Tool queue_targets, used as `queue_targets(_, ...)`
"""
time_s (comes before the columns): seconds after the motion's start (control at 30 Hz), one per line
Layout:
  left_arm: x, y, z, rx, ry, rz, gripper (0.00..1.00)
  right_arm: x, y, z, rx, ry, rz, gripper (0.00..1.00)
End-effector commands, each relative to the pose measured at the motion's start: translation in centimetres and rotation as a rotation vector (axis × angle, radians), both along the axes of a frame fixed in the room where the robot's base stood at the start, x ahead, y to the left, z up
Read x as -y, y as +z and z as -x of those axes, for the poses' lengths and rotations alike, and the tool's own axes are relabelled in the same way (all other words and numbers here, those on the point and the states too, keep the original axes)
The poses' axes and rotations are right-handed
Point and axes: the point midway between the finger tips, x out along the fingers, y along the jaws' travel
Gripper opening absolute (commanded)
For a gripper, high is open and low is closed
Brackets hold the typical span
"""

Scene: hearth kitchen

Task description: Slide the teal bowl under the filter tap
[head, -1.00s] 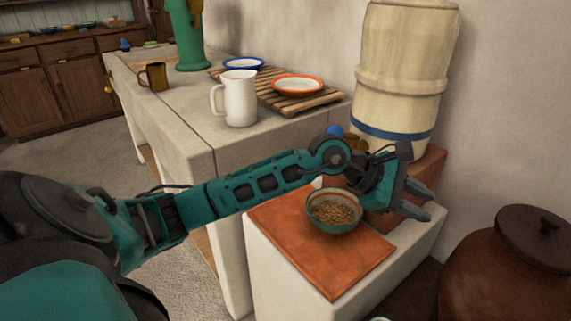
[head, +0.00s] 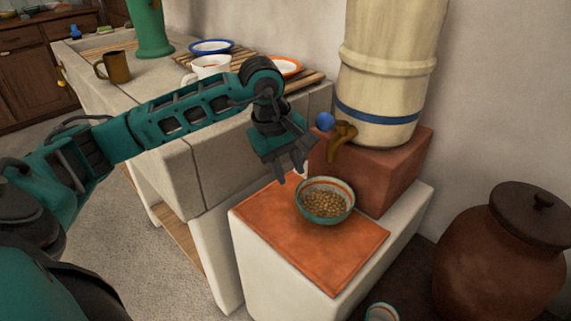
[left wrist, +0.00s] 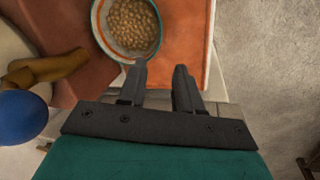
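The teal bowl (head: 326,217), full of beige beans or grains, stands upright on the orange tile (head: 275,235), in front of the filter's brick block. It also shows at the top of the left wrist view (left wrist: 98,30). The brown filter tap (head: 340,138) juts from the cream filter, above and behind the bowl; it shows at left in the left wrist view (left wrist: 45,68). My left gripper (head: 290,172) points down at the bowl's left rear side. Its fingers are apart with nothing between them; one fingertip appears close to the rim. My right gripper is out of view.
The cream filter (head: 385,75) stands on a red block (head: 385,175). A blue ball (head: 324,121) sits beside the tap. A lidded brown jar (head: 500,260) stands at right. A white mug (head: 210,67) and plates are on the counter at left. The tile's front is clear.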

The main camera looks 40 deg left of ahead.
Motion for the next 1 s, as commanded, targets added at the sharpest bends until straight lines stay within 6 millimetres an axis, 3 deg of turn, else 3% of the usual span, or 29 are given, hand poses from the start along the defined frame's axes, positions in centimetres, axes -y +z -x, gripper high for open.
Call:
queue_targets(0.17,0.1,-0.1,0.0,0.000,0.000,0.002,0.34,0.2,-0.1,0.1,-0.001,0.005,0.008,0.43)
queue_targets(0.33,0.3,-1.5,-0.3,-0.003,0.002,0.005,0.34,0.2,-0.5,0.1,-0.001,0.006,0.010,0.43)
queue_targets(0.8,1.2,-10.0,-2.2,-0.003,0.003,0.005,0.34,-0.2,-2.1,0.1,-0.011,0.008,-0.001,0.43)
queue_targets(1.0,1.4,-12.0,-2.7,0.000,0.001,0.005,0.34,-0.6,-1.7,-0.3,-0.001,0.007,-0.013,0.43)
